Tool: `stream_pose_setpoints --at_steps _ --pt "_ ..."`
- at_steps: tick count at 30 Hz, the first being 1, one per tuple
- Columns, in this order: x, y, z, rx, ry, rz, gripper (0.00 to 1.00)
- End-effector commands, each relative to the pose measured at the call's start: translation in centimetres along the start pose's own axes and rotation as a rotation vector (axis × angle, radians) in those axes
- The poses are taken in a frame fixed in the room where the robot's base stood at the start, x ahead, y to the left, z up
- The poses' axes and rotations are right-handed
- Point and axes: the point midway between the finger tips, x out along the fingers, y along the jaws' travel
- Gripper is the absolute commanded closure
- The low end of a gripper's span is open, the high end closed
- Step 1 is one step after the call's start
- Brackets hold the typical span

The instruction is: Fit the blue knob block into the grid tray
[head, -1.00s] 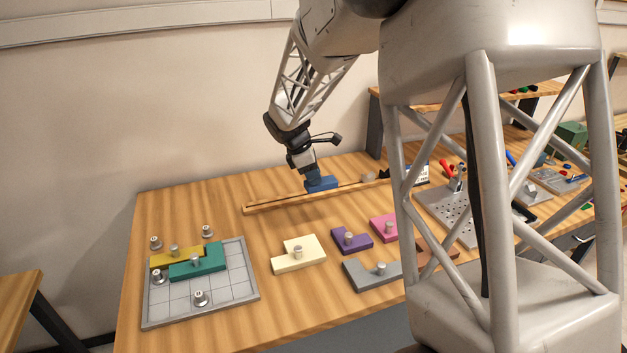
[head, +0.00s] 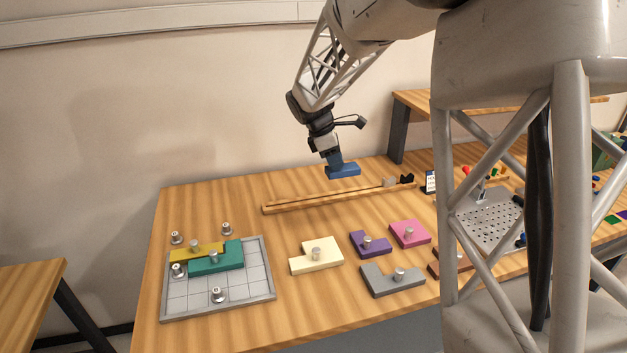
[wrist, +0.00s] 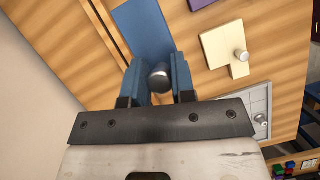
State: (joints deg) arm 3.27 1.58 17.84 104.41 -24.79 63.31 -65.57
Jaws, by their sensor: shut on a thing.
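The blue knob block (head: 343,171) hangs from my gripper (head: 333,158) above the back of the table, over the wooden rail. In the wrist view the blue block (wrist: 143,30) stretches ahead of the fingers, and my gripper (wrist: 160,80) is shut on its metal knob (wrist: 159,76). The grid tray (head: 258,277) lies at the table's left front. A yellow block (head: 183,254) and a teal block (head: 228,257) sit in the tray's back part. Its front and right cells are bare. A corner of the tray (wrist: 258,100) shows in the wrist view.
Cream (head: 328,250), purple (head: 371,244), pink (head: 411,233) and grey (head: 385,283) knob blocks lie right of the tray. Several metal knobbed pegs stand on or around the tray. A wooden rail (head: 310,199) runs along the back. The table's back left is clear.

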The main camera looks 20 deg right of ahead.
Motion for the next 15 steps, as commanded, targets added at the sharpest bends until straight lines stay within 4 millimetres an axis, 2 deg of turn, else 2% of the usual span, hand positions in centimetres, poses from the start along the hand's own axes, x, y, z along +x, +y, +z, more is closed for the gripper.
stream_pose_setpoints --at_steps 8,15 --pt "0.1 -0.5 -0.6 0.03 0.0 -0.013 1.0" --pt "0.7 -2.7 -3.0 0.157 0.0 -0.067 1.0"
